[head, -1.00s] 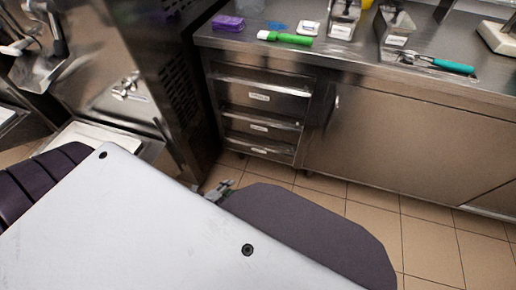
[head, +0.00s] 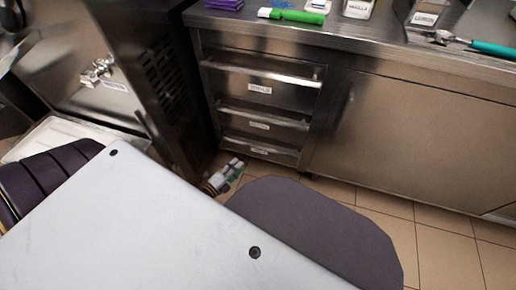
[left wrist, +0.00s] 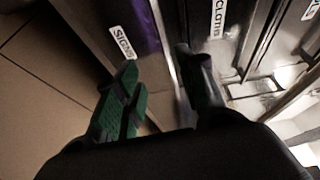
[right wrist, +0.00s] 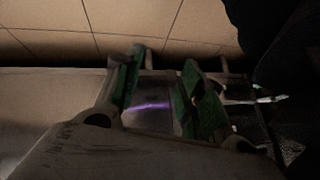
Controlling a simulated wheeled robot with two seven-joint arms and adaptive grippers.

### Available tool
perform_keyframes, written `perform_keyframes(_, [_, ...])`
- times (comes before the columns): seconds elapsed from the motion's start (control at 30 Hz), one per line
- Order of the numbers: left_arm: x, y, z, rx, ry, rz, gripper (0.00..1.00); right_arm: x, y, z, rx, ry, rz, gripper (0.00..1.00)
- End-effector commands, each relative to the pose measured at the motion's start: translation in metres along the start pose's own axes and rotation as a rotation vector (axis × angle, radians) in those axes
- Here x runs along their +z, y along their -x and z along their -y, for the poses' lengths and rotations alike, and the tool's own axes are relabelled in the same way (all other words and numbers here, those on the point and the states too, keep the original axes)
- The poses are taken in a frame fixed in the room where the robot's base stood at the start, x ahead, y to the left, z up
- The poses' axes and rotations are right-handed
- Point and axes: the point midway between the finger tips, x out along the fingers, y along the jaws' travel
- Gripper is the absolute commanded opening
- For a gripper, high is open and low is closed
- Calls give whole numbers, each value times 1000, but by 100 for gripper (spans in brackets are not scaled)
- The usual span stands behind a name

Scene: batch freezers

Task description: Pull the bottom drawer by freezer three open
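A stack of three steel drawers stands left of the cabinet door. The bottom drawer (head: 262,147) looks shut in the head view. In the left wrist view a drawer front labelled SIGNS (left wrist: 124,42) and one labelled CLOTHS (left wrist: 217,20) show, with a bright metal edge between them. My left gripper (head: 234,168) is low, just left of the bottom drawer. Its green-padded fingers (left wrist: 160,92) are apart, close to that edge; contact cannot be told. My right gripper (right wrist: 160,95) is open and empty beside a dim metal surface; it is hidden in the head view.
A dark vented freezer side (head: 160,80) stands close left of the drawers. The steel counter (head: 380,38) overhangs them, with a green-handled tool (head: 300,17) on top. A closed cabinet door (head: 410,130) is to the right. Tiled floor (head: 385,215) is free in front of it.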

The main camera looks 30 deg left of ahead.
Motion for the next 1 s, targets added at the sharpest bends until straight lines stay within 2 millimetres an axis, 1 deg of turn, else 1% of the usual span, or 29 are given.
perform_keyframes(0.03, [0, 0, -2, -10, -11, -3, 39, 0, -1, 1, -4, 0, -5, 40])
perform_keyframes(0.2, [0, -2, 3, -31, -31, -7, 39, -4, 3, 4, -11, -2, -14, 40])
perform_keyframes(0.67, [0, -4, 4, -32, -32, -7, 39, -4, 3, 4, -12, -2, -15, 40])
perform_keyframes(0.87, [0, -16, 3, -32, -33, -7, 39, -2, -1, 3, -17, -2, -20, 40])
perform_keyframes(1.0, [0, -32, 4, -34, -33, -8, 39, 0, -5, 2, -22, -1, -27, 40])
